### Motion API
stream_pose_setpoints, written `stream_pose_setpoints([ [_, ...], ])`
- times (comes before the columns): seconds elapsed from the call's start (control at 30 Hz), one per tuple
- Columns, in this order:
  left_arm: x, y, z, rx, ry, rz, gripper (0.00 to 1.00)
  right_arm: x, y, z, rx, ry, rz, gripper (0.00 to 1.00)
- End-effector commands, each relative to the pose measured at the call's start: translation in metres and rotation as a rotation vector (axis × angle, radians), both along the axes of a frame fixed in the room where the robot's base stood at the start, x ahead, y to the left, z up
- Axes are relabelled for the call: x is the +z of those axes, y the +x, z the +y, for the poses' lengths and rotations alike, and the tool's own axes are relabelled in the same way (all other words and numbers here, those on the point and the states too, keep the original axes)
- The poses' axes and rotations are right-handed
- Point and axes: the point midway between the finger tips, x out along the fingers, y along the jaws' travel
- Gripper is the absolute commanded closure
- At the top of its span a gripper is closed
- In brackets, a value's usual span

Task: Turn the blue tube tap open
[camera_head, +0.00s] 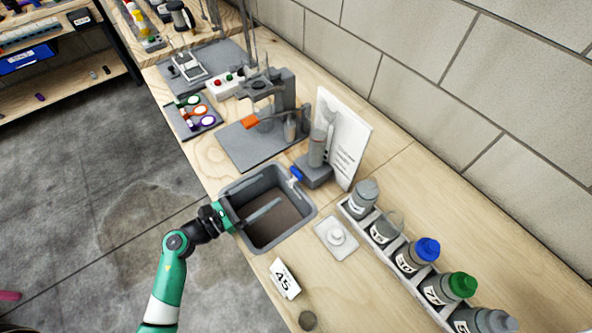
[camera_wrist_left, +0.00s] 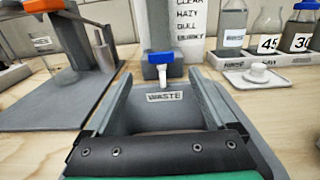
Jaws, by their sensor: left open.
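The blue tube tap (camera_head: 296,173) sits on the side of a grey stand, over the far rim of the grey waste bin (camera_head: 304,212). In the left wrist view the blue tap (camera_wrist_left: 160,57) has its handle lying crosswise, with a pale spout hanging below. My left gripper (camera_head: 264,207) reaches over the bin from the left. In the left wrist view its two fingers (camera_wrist_left: 160,82) are apart and empty, with the tap beyond them and between their lines. They appear clear of the tap. My right gripper is not in view.
A grey mat (camera_head: 240,148) with an instrument lies to the left.

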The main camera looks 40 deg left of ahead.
Motion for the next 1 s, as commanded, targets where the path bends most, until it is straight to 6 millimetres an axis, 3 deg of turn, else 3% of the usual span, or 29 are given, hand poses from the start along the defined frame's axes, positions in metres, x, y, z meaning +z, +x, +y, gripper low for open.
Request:
stream_pose_setpoints([
  [0.3,-0.001,0.067,-0.012,-0.007,0.001,-0.004,0.1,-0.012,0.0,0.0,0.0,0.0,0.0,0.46],
  [0.5,0.0,0.099,-0.016,-0.003,0.002,-0.003,0.1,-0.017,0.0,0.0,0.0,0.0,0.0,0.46],
  [0.87,0.001,0.107,-0.017,-0.002,0.0,-0.002,0.1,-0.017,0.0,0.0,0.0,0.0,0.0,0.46],
  [1.0,0.001,0.107,-0.017,-0.002,0.0,-0.002,0.35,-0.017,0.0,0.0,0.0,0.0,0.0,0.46],
])
